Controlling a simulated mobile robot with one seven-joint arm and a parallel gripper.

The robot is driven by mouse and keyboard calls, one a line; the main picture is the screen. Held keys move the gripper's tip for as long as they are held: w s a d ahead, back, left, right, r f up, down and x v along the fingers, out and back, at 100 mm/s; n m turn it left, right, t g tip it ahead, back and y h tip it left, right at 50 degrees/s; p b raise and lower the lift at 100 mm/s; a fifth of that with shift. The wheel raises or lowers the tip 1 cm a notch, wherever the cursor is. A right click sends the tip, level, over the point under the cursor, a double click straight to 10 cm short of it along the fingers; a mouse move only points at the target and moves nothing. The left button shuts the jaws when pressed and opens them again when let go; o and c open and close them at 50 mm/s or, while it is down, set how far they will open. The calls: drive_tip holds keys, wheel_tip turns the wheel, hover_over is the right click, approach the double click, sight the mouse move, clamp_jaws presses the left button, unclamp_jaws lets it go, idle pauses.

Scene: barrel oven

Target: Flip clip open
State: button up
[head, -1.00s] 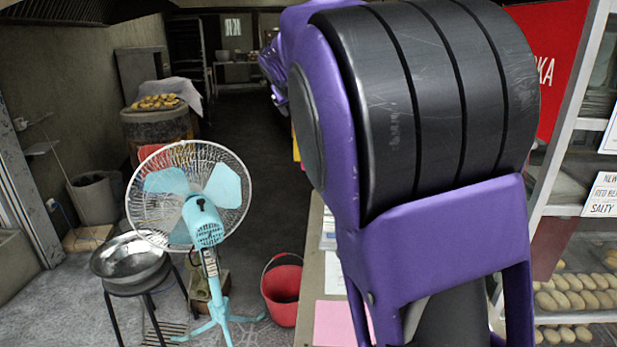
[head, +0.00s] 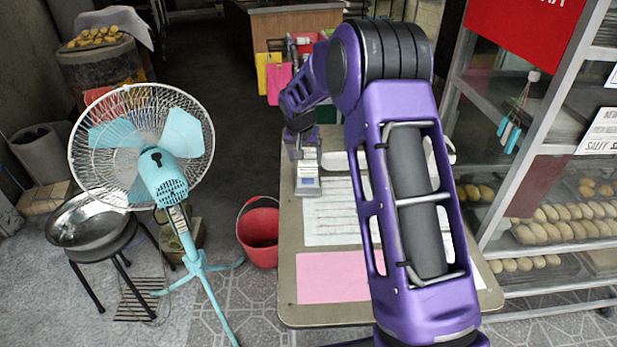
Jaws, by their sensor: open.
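I cannot make out a clip for certain. A small grey-white device with a blue display (head: 307,184) stands on the table (head: 288,290), at its far left part. My gripper (head: 301,152) is small in this view, pointing down over the far left part of the table, just behind or above this device. It is open, but its fingers are hard to make out, and I cannot tell whether it touches anything. My purple arm hides part of the tabletop and some white items at its back.
White printed sheets (head: 335,222) and a pink sheet (head: 333,277) lie on the table. A red bucket (head: 258,235) and a turquoise fan (head: 155,160) stand left. A rack with bread trays (head: 560,225) is close on the right. Hanging colored folders (head: 268,73) show behind.

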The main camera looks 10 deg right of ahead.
sight(308, 181)
drive_tip(key=x, duration=1.2)
drive_tip(key=shift+w, duration=0.1)
clamp_jaws()
drive_tip(key=shift+f+b, duration=0.15)
drive_tip(key=shift+b, duration=0.15)
